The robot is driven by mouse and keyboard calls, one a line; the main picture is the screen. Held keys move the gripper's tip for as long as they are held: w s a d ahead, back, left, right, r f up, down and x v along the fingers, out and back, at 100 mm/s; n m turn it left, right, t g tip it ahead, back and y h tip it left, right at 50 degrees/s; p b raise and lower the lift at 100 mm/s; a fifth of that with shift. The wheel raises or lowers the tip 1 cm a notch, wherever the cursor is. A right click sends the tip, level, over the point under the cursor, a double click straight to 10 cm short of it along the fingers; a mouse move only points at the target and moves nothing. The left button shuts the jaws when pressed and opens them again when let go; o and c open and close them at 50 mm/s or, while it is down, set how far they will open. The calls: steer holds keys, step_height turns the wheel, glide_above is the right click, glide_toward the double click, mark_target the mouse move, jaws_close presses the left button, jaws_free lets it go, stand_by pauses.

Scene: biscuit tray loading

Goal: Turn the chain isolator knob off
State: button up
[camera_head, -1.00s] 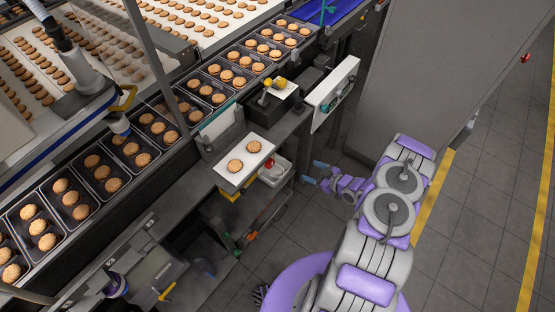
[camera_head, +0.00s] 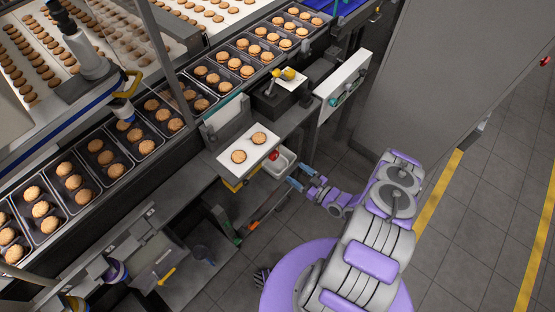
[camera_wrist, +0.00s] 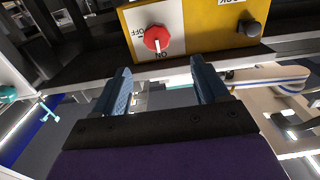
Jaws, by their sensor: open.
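In the wrist view the chain isolator knob (camera_wrist: 157,38) is red and round, on a white plate of a yellow box (camera_wrist: 200,30). Its white mark points down in the picture at the inverted ON label; OFF is at its left. My gripper (camera_wrist: 158,68) is open and empty, its two blue fingers apart, with the knob beyond and between them in the picture, not touched. In the head view my gripper (camera_head: 294,183) is low, right of the small shelf; the knob cannot be made out there.
A black knob (camera_wrist: 249,29) sits on the same box. In the head view a white tray (camera_head: 233,171) holds two biscuits, with a pale bin (camera_head: 284,163) beside it. The conveyor carries several black biscuit trays. Floor right of my arm is clear.

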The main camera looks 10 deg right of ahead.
mark_target(276, 156)
steer(key=b+x, duration=0.1)
steer(key=x, duration=1)
steer(key=shift+w+d+b, duration=0.1)
steer(key=shift+b, duration=0.2)
steer(key=shift+d, duration=0.3)
steer(key=shift+c, duration=0.6)
steer(key=shift+a, duration=0.2)
steer(key=c, duration=0.6)
steer(key=shift+d, duration=0.1)
steer(key=c, duration=0.3)
